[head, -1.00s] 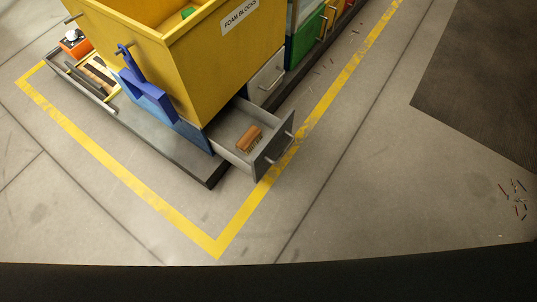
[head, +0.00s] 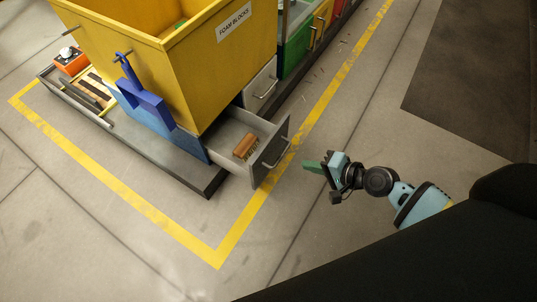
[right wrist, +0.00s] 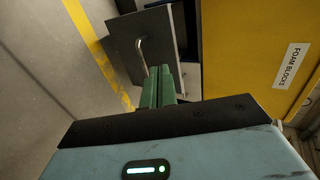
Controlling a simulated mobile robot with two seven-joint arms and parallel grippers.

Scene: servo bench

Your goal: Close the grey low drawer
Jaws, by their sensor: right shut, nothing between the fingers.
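The grey low drawer (head: 232,139) stands pulled out at the bench's near right corner, under the yellow bin. A wooden brush (head: 245,145) lies inside it. Its front panel has a metal bar handle (head: 277,155). My right gripper (head: 308,166), with green fingers, is shut and empty, a short way to the right of the drawer front and apart from it in the head view. In the right wrist view the shut fingers (right wrist: 158,85) point toward the drawer front (right wrist: 157,42), and its handle (right wrist: 142,55) shows just beyond them. My left gripper is not in view.
The yellow bin labelled FOAM BLOCKS (head: 190,75) stands above the drawer. A closed light grey drawer (head: 260,85) and green drawer (head: 297,48) are behind. A blue bracket (head: 145,100) hangs on the bin. The floor right of the yellow line is mostly clear.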

